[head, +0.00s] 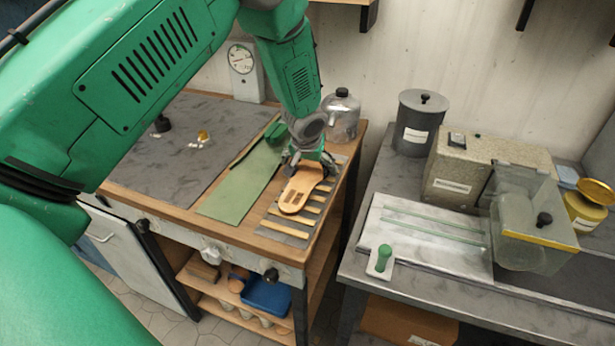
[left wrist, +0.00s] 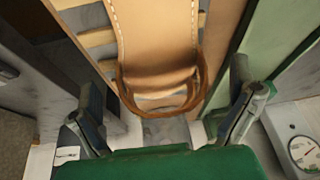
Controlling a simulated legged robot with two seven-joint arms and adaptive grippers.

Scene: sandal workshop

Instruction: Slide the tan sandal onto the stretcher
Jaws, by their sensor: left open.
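The tan sandal (head: 301,190) lies flat on a slatted wooden rack on the left bench, its rounded end toward the bench's front edge. My left gripper (head: 312,160) is over its far end. In the left wrist view the sandal (left wrist: 155,40) shows pale stitching and a brown strap loop (left wrist: 160,108) at its near end. My left gripper (left wrist: 165,88) is open there, one finger on each side of the loop, with gaps between. My right gripper is out of view. I cannot tell for sure which thing is the stretcher.
The slatted rack (head: 318,208) lies beside a green strip (head: 232,195) and a grey mat (head: 170,160). A clear jar (head: 341,118) stands behind.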

